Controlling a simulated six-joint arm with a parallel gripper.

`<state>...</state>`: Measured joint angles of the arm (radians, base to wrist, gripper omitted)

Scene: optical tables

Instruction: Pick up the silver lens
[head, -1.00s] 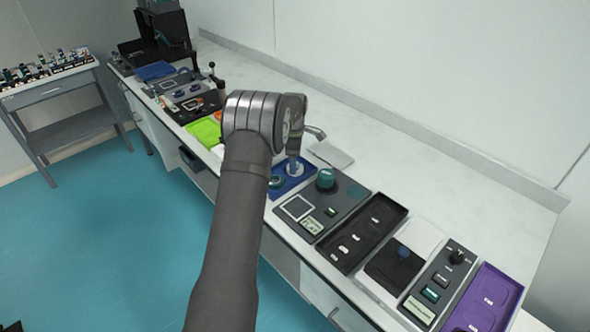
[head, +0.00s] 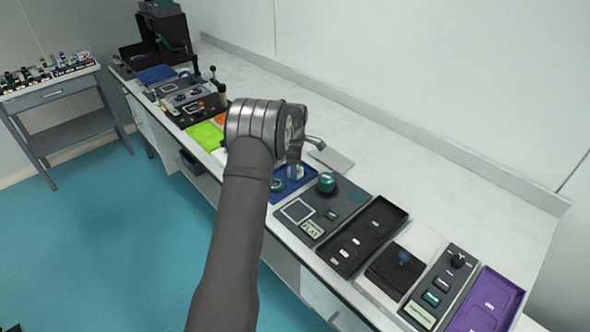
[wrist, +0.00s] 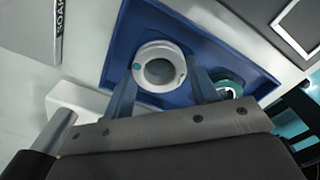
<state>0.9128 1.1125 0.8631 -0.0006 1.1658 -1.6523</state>
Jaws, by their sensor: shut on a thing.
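The silver lens (wrist: 158,52), a pale ring with a grey centre and a small teal dot, is in the wrist view over the blue tray (wrist: 215,42). My gripper (wrist: 162,80) is shut on it, one finger on each side. In the head view my gripper (head: 295,165) points down at the blue tray (head: 303,186), and the lens (head: 294,173) shows only as a small pale patch below it. I cannot tell whether the lens touches the tray. A teal-ringed lens (wrist: 229,82) lies close beside the right finger, partly hidden by it.
To the right are a grey device panel (head: 318,211) with a teal knob (head: 327,182), a black tray (head: 374,228) and a purple tray (head: 492,306). A green tray (head: 204,134) lies to the left. The back of the white bench (head: 430,185) is clear.

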